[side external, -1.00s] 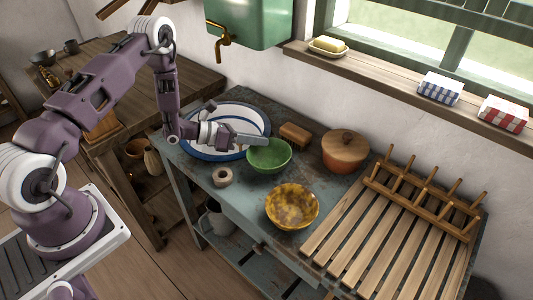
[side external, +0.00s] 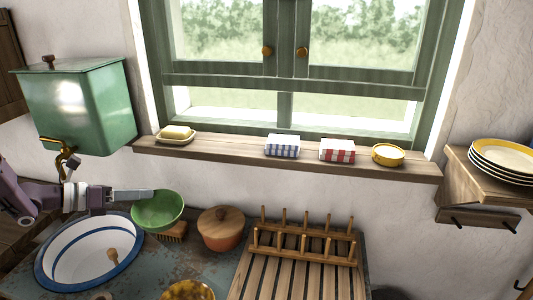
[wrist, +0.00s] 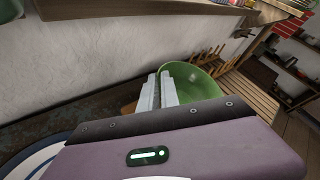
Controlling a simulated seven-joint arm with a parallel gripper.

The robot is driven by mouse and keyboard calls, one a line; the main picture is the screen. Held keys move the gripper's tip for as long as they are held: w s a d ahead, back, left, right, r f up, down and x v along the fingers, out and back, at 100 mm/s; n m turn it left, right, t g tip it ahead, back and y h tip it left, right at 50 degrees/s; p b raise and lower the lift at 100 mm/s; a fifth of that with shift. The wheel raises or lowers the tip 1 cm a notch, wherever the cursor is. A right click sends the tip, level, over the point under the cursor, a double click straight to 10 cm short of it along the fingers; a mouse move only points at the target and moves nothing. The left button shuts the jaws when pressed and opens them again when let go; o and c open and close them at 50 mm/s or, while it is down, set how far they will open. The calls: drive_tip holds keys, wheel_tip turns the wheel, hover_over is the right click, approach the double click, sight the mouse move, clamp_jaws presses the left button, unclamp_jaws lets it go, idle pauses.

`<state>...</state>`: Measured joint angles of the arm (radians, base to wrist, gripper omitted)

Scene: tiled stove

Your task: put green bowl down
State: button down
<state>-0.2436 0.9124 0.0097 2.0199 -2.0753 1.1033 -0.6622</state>
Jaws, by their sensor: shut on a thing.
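The green bowl (side external: 158,214) is held at its rim in my gripper (side external: 150,194), which is shut on it. In the side view the bowl hangs in front of the wall's foot, over the back of the counter, slightly tilted. It looks clear of the counter, with the brush (side external: 173,233) showing below it. The wrist view shows the fingers (wrist: 166,82) closed at the near edge of the green bowl (wrist: 198,90). Part of the bowl is hidden behind my wrist there.
A white basin with blue rim (side external: 50,248) is at left, a lidded orange pot (side external: 221,232) to the bowl's right. A wooden dish rack (side external: 300,270) stands farther right. A yellow bowl (side external: 188,291) is at the front edge. The window sill (side external: 220,151) juts out above.

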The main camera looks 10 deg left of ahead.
drive_tip(key=w+d+r+n+y, duration=0.1)
drive_tip(key=w+d+r, duration=0.3)
drive_tip(key=w+r, duration=0.1)
drive_tip(key=w+d+r+n+t+y, duration=0.1)
drive_tip(key=w+d+r, duration=0.3)
drive_tip(key=w+r, duration=0.2)
drive_tip(key=w+d+r+n+t, duration=0.1)
drive_tip(key=w+d+r+n, duration=0.1)
drive_tip(key=w+d+r, duration=0.2)
drive_tip(key=shift+w+r+y, duration=0.4)
drive_tip(key=shift+w+r, duration=0.35)
drive_tip(key=d+f+n+y, duration=0.2)
drive_tip(key=w+d+f+n+t+y, duration=0.1)
drive_tip(key=d+n+y, duration=0.1)
drive_tip(key=shift+w+d+f, duration=0.1)
drive_tip(key=shift+w+f, duration=0.1)
drive_tip(key=shift+f, duration=0.15)
drive_tip(key=c, duration=1.6)
unclamp_jaws()
drive_tip(key=shift+f, duration=0.15)
